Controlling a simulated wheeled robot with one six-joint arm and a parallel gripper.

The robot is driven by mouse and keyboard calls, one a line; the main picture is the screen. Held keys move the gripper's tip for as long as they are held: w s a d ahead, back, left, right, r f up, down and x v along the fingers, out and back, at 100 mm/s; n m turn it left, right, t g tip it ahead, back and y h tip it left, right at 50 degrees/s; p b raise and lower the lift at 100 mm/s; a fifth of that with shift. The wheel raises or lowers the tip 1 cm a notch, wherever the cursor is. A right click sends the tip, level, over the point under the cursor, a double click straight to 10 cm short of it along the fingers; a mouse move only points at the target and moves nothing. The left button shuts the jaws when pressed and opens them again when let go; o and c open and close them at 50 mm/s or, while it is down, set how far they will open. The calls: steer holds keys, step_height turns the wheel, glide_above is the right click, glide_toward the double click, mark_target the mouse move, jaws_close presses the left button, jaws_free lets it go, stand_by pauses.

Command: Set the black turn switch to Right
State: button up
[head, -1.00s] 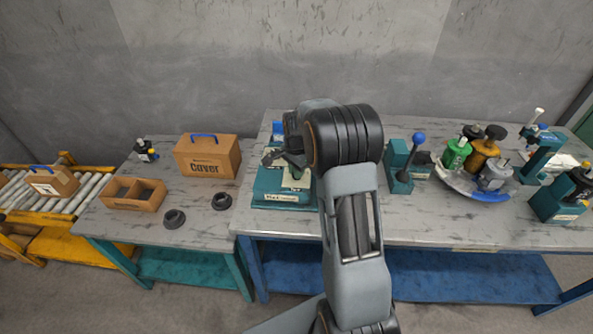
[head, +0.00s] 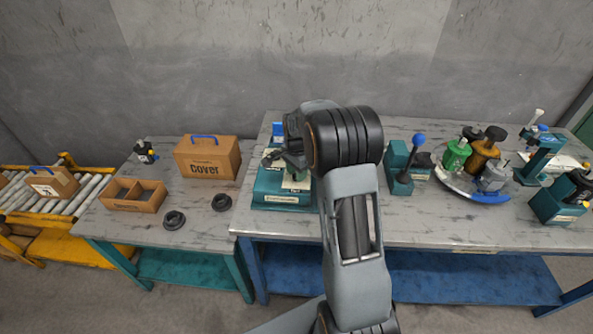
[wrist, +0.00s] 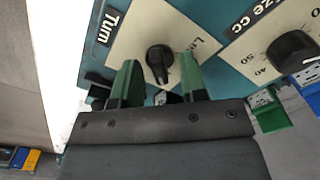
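The black turn switch (wrist: 158,60) is a round knob with a raised grip on a cream plate of a teal panel (wrist: 228,75). The plate's edge reads "Turn", and "Le…" shows right of the knob. My gripper (wrist: 159,68) has its two green fingers apart, one on each side of the knob in the picture. I cannot tell whether the fingertips touch it. In the head view my gripper (head: 284,158) is over the teal unit (head: 284,199) on the grey workbench, and my arm hides part of that unit.
A second black knob (wrist: 292,50) with a numbered scale sits to the right on the same panel. A teal lever stand (head: 400,165) with a blue ball stands right of my arm. A cardboard Cover box (head: 207,158) stands on the left table.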

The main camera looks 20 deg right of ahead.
steer(key=shift+r, duration=0.1)
step_height(320, 180, up, 14)
steer(key=shift+f, duration=0.2)
stand_by(0.8)
